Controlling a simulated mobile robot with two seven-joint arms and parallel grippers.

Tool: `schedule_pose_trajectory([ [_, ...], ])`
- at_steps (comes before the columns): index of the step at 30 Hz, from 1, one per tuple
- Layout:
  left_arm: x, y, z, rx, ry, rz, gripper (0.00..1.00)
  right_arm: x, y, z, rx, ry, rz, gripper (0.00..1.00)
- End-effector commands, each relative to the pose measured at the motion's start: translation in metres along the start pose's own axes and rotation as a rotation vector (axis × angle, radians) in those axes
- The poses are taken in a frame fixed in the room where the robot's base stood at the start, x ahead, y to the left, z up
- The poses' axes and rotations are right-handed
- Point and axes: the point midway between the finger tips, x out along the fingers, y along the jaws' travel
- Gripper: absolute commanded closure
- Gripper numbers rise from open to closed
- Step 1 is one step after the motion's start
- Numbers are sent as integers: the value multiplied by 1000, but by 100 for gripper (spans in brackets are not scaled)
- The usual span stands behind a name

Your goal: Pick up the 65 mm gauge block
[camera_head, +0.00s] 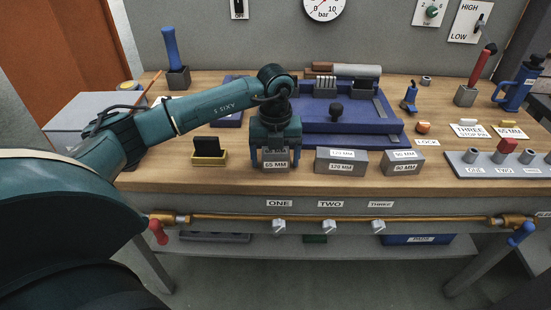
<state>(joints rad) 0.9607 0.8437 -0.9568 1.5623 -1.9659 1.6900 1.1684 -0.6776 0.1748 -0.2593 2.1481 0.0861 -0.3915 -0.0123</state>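The grey 65 mm gauge block (276,158), labelled "65 MM", stands near the front of the wooden bench. My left gripper (276,151) comes down over it from above, with one finger on each side of the block. Whether the fingers press on the block or stand slightly apart from it cannot be told. The gripper body hides the block's top. To the right are a longer grey block labelled "129 MM" (341,160) and a block labelled "90 MM" (402,162). My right gripper is not in view.
A small black and yellow holder (209,151) stands left of the gripper. A blue fixture plate (380,128) lies behind the blocks. A grey pin rack (510,168) is at the right. A brass pipe (330,218) runs along the bench's front.

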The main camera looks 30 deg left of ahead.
Motion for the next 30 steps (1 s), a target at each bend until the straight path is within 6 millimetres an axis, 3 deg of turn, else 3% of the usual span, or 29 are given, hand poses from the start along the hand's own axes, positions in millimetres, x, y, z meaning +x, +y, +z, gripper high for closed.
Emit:
schedule_pose_trajectory([
  [17, -1, 0, 0, 0, 0, 0, 68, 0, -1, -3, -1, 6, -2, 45],
  [25, -5, 0, 1, 0, -2, -2, 68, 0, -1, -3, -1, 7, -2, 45],
  [30, -30, 0, 1, 0, -5, -3, 68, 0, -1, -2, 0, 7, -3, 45],
])
